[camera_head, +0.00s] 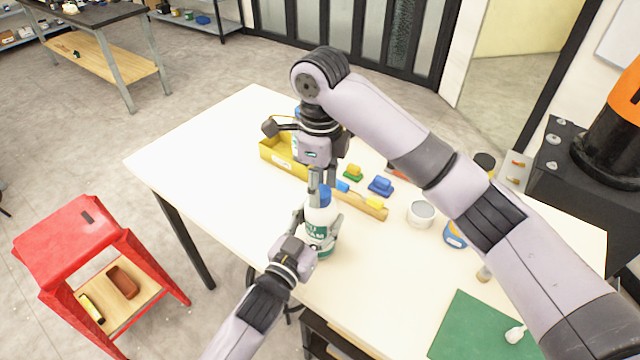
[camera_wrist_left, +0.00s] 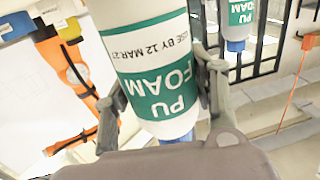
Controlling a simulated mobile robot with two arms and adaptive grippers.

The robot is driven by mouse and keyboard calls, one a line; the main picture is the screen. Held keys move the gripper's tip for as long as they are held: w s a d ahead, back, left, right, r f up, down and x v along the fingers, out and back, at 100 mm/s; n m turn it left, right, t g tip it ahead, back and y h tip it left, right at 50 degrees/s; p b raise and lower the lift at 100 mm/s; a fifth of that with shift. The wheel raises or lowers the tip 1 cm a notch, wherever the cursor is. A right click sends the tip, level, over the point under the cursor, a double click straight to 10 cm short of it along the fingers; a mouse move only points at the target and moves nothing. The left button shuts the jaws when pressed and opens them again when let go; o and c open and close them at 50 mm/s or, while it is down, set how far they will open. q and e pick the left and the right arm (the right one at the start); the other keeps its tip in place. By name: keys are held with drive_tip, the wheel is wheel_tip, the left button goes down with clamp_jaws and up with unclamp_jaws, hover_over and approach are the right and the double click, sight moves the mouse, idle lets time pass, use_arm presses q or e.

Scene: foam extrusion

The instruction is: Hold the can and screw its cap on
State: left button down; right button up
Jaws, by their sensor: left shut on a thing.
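The can (camera_head: 320,215), white above with a green label band, stands upright near the front edge of the table. In the left wrist view the can (camera_wrist_left: 155,70) fills the middle and shows the words PU FOAM. My left gripper (camera_head: 318,232) is shut on the can, one finger on each side. A blue cap (camera_head: 323,193) shows at the can's top. My right gripper (camera_head: 321,184) points down from above, its fingers at the cap. I cannot tell whether they touch or grip it, or how the cap is seated.
A yellow bin (camera_head: 278,156) stands behind the can. Small blue (camera_head: 380,186) and green (camera_head: 353,173) pieces lie behind it to the right. The table's left part is clear.

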drive_tip(key=shift+o, duration=1.2)
drive_tip(key=shift+r, duration=2.25)
drive_tip(key=shift+c, duration=0.5)
